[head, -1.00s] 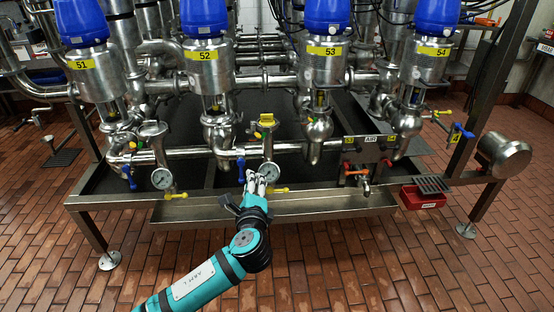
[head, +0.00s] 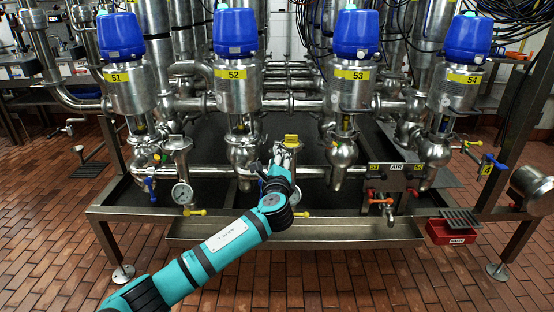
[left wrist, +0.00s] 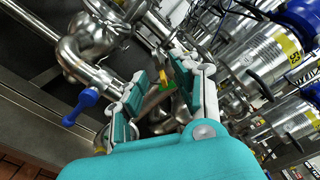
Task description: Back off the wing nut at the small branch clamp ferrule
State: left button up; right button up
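My left gripper (head: 283,154) reaches in from the lower left, in front of the pipe branch between valves 52 and 53. A yellow fitting (head: 291,140) tops that branch, just above and behind the fingertips. In the left wrist view, the two fingers of my left gripper (left wrist: 160,78) stand apart. A steel pipe and a small yellow-green part (left wrist: 166,86) show in the gap, and nothing is clearly gripped. The wing nut and the clamp ferrule cannot be told apart for sure; the fingers hide part of the branch. My right gripper is not in view.
Valves 52 (head: 237,75) and 53 (head: 356,75) rise behind my gripper. A pressure gauge (head: 182,193) stands to its left. A blue handle (left wrist: 85,100) is beside the left finger in the left wrist view. A steel trough (head: 350,233) runs below.

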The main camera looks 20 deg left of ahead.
pick_arm(q)
jog(key=shift+x, duration=1.2)
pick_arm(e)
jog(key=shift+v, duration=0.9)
pick_arm(q)
jog(key=shift+c, duration=0.3)
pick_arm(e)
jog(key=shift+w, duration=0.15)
pick_arm(q)
grip_shut()
